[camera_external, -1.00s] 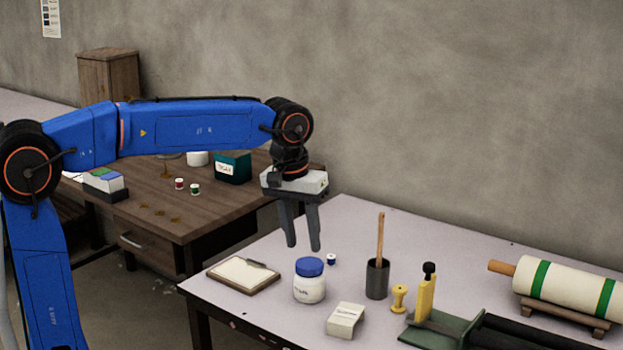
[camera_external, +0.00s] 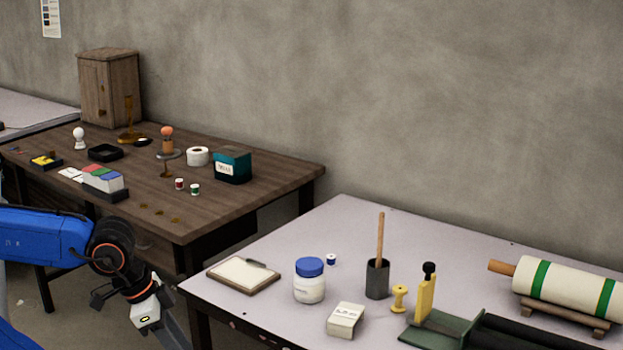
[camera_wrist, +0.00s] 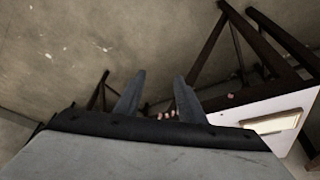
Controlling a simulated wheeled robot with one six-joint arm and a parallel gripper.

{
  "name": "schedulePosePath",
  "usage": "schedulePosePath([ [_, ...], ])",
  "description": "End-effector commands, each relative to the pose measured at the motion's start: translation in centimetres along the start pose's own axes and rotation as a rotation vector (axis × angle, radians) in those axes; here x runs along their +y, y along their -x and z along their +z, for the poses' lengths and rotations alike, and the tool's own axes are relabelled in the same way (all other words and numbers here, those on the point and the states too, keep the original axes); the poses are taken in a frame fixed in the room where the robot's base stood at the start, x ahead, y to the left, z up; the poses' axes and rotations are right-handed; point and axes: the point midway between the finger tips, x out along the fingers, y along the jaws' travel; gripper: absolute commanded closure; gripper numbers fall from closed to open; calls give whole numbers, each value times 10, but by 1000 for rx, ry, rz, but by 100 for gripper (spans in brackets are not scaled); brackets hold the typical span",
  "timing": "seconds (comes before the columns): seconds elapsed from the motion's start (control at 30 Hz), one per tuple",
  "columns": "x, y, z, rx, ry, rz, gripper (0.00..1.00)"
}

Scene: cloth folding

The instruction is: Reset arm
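My gripper (camera_wrist: 156,95) shows in the wrist view with its two grey fingers apart and nothing between them. In the external view its pale body and one finger (camera_external: 172,328) show low at the left, beside the left front corner of the pale table (camera_external: 231,296). It points down and to the right, below table height as seen there. The other finger is hidden or blends in. My blue arm is folded low at the left edge, its upper links out of frame.
The pale table holds a clipboard (camera_external: 243,275), a blue-lidded jar (camera_external: 309,281), a dark cup with a stick (camera_external: 377,278), and a white roll with green bands (camera_external: 570,287). A brown desk (camera_external: 237,199) with small items stands behind. Bare floor shows between them.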

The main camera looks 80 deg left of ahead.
Motion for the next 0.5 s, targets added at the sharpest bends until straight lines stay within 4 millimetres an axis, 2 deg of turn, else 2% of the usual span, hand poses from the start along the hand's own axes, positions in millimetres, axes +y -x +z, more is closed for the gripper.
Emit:
schedulePosePath([
  [0.03,2,-3,9,7,-21,4,64],
  [0.17,4,-8,18,15,-48,8,64],
  [0.5,4,-8,19,16,-51,9,64],
])
